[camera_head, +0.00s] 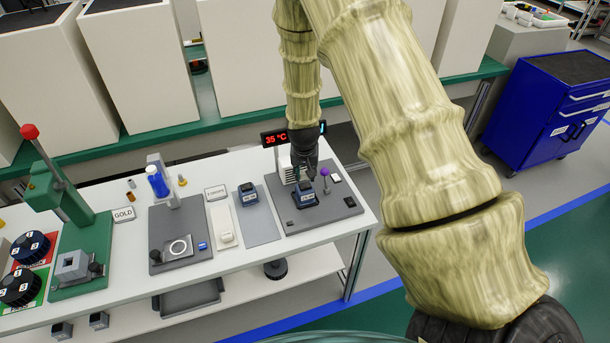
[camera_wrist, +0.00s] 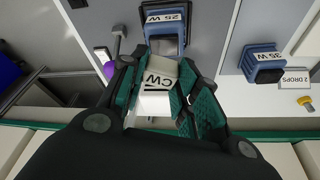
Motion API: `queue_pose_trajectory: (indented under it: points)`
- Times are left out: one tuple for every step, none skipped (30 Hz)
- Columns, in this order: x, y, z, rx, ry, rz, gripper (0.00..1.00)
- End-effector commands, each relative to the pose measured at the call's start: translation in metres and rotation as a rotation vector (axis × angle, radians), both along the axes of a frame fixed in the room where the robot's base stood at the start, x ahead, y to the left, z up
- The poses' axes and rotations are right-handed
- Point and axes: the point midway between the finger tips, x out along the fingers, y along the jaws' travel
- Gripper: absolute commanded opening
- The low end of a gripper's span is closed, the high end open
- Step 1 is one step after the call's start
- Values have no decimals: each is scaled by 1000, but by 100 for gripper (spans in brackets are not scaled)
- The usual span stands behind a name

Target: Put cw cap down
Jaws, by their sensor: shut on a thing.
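The cw cap (camera_wrist: 158,85) is a pale block with a "CW" label, seen between my fingers in the wrist view. My gripper (camera_wrist: 163,82) is shut on it, with teal finger pads at its sides. A blue block labelled "25 W" (camera_wrist: 165,18), with a grey open-looking part, lies just beyond the cap. In the head view my gripper (camera_head: 302,176) is low over the right grey station plate (camera_head: 325,218), just above the blue block (camera_head: 306,194). The cap is hidden there. I cannot tell whether the cap touches anything below.
A purple-knobbed lever (camera_head: 325,173) stands close right of my gripper. A temperature display (camera_head: 283,138) and white stack are behind. Another blue block (camera_head: 248,194) sits on the neighbouring grey plate. The white table (camera_head: 130,185) has some bare room further left.

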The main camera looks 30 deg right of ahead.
Motion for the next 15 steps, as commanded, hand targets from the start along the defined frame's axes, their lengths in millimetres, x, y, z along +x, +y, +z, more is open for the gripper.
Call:
queue_pose_trajectory:
  points:
    - [2,-1,0,0,0,0,19]
    - [2,-1,-1,0,0,0,19]
    - [2,-1,-2,1,1,0,19]
    - [2,-1,-4,0,1,1,19]
    - [1,-1,-6,0,2,1,19]
    - [1,-1,-9,1,3,1,19]
    - [1,-1,-12,1,2,1,19]
    - [1,-1,-14,1,2,0,19]
    - [1,-1,-18,1,2,0,19]
    - [1,-1,-21,1,2,0,19]
    - [1,-1,-23,1,2,0,19]
    - [1,-1,-26,1,2,0,19]
    - [1,-1,-29,1,2,0,19]
    - [1,-1,-31,1,1,0,19]
    - [1,-1,-32,0,0,0,19]
